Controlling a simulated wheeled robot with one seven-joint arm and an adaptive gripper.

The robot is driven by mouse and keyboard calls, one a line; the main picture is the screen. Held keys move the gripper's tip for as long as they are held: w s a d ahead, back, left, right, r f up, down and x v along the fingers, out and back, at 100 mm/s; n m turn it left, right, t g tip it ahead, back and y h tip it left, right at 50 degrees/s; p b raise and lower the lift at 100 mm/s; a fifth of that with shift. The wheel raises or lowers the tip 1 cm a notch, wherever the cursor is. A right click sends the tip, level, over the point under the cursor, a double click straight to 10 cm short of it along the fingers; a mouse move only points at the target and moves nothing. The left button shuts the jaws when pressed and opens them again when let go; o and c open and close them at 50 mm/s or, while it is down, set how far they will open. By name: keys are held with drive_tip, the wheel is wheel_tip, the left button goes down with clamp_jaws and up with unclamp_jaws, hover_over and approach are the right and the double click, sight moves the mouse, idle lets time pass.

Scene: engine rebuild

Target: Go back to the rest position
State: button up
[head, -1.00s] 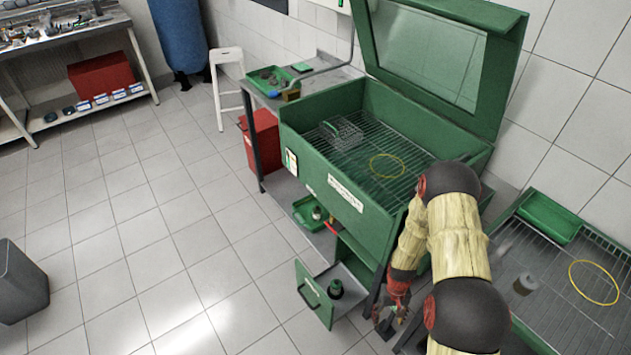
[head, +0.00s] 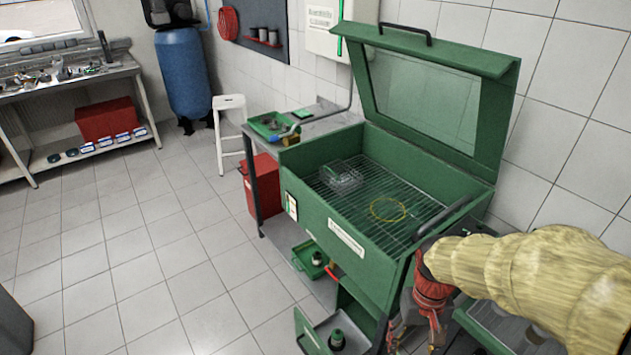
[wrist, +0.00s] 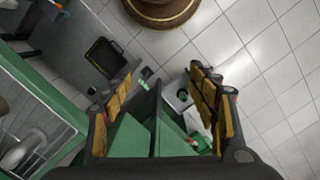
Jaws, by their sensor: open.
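My gripper (head: 418,322) hangs low at the front right of the green parts washer (head: 330,226), pointing down. In the wrist view my gripper (wrist: 165,105) has its two yellow-padded fingers wide apart, with nothing held between them. Beyond the fingers in that view are green cabinet panels (wrist: 130,135) and grey floor tiles. My arm in its yellowish cover comes in from the right of the head view and hides part of the washer's right end.
The washer's lid (head: 425,95) stands raised; a wire basket (head: 341,175) and a yellow ring (head: 388,209) lie on its grate. A white stool (head: 230,115) stands behind. The tiled floor at left is clear.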

drive_tip(key=s+a+r+t+b, duration=0.1)
drive_tip(key=s+r+t, duration=0.1)
drive_tip(key=r, duration=0.6)
drive_tip(key=s+a+r+t+b, duration=0.1)
drive_tip(key=s+r+t, duration=0.2)
drive_tip(key=r+t, duration=0.2)
wheel_tip(320, 180, up, 3)
drive_tip(key=shift+s+a+r+n, duration=0.1)
drive_tip(key=shift+s+a+n, duration=0.2)
drive_tip(key=shift+s+a, duration=0.05)
drive_tip(key=shift+c, duration=0.5)
